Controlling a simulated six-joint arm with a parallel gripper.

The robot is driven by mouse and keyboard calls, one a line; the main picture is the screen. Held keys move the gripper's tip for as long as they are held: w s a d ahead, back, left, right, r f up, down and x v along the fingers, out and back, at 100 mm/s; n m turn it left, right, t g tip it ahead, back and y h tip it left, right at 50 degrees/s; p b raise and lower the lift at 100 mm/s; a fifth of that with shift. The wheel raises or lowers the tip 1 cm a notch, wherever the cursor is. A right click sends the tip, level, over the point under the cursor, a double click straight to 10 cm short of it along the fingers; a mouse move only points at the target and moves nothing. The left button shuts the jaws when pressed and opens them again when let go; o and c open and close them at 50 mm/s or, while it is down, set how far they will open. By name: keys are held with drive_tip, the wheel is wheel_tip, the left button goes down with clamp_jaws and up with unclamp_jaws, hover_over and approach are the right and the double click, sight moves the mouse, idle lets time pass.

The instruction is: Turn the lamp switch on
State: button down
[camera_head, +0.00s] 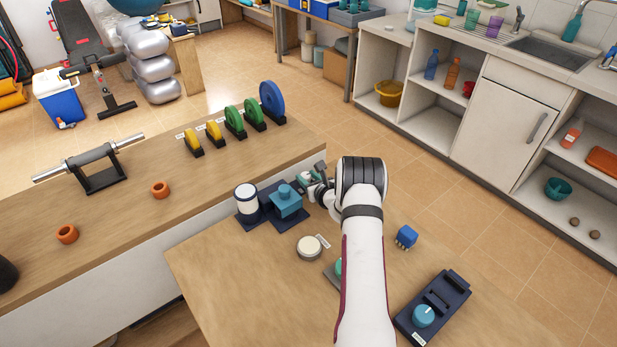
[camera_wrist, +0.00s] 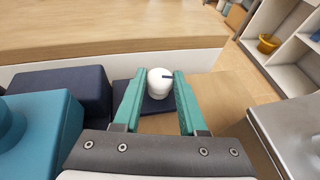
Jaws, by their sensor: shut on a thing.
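My gripper (camera_wrist: 158,95) has its two green fingers on either side of a white rounded knob (camera_wrist: 160,82) with a short dark mark, and is shut on it. The knob stands over a dark plate (camera_wrist: 160,104). In the head view my gripper (camera_head: 318,186) is at the right of a teal block (camera_head: 286,203) with a raised top, and the knob is hidden. The teal block also shows close at the left of the wrist view (camera_wrist: 40,130). A white cylinder (camera_head: 246,198), perhaps the lamp, stands left of the teal block; I cannot tell whether it is lit.
A round white-topped button (camera_head: 309,246), a blue cube (camera_head: 406,236) and a dark unit with a teal dial (camera_head: 424,315) are on the near table. My arm partly covers another teal thing (camera_head: 338,267). The long wooden counter (camera_head: 130,220) lies beyond, with coloured discs.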

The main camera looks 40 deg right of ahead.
idle(0.3)
drive_tip(key=shift+c, duration=2.2)
unclamp_jaws()
drive_tip(key=v, duration=1.5)
drive_tip(key=shift+s+a+r, duration=0.25)
drive_tip(key=shift+s, duration=0.05)
